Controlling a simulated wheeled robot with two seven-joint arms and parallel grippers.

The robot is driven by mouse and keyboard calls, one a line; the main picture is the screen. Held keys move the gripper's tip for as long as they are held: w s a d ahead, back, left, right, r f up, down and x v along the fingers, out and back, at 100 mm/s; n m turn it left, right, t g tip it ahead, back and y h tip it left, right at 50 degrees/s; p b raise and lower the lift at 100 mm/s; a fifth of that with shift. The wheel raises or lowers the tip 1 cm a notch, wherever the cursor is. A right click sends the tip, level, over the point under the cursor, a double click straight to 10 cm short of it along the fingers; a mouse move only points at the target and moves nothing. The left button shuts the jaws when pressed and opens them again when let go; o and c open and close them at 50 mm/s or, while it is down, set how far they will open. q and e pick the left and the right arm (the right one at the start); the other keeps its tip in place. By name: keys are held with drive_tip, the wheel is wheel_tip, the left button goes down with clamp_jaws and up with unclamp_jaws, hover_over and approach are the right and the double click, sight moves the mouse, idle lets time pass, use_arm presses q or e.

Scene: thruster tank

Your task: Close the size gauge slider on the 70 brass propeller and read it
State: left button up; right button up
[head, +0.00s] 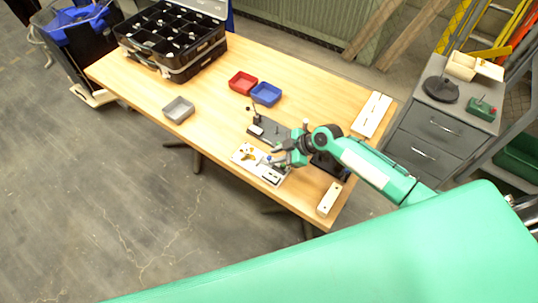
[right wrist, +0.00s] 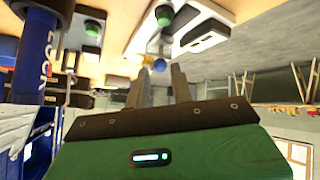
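A white gauge board (head: 270,176) lies on the wooden table in the head view, with a brass-yellow propeller (head: 249,153) on its upper part. A small blue knob (head: 268,159), probably the slider's, stands beside the propeller. My right gripper (head: 277,158) is at the board's right edge, close to the knob. In the right wrist view my right gripper (right wrist: 160,70) has its two fingers apart, with the blue knob (right wrist: 160,65) showing between the tips; contact cannot be told. A yellow part (right wrist: 147,60) shows beside it. The scale is too small to read. My left gripper is out of view.
A dark plate with a post (head: 268,129) sits behind the board. Red (head: 243,83), blue (head: 266,94) and grey (head: 178,109) trays stand farther back. A black compartment case (head: 172,40) is at the far left. A pale block (head: 329,199) lies near the right edge. The left front table is clear.

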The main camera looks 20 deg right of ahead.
sight(271, 157)
drive_tip(key=x, duration=0.3)
drive_tip(key=shift+w+a+p, duration=0.1)
drive_tip(key=shift+w+p, duration=0.05)
drive_tip(key=shift+p, duration=0.15)
drive_tip(key=shift+a+f, duration=0.25)
drive_tip(key=shift+f, duration=0.1)
clamp_jaws()
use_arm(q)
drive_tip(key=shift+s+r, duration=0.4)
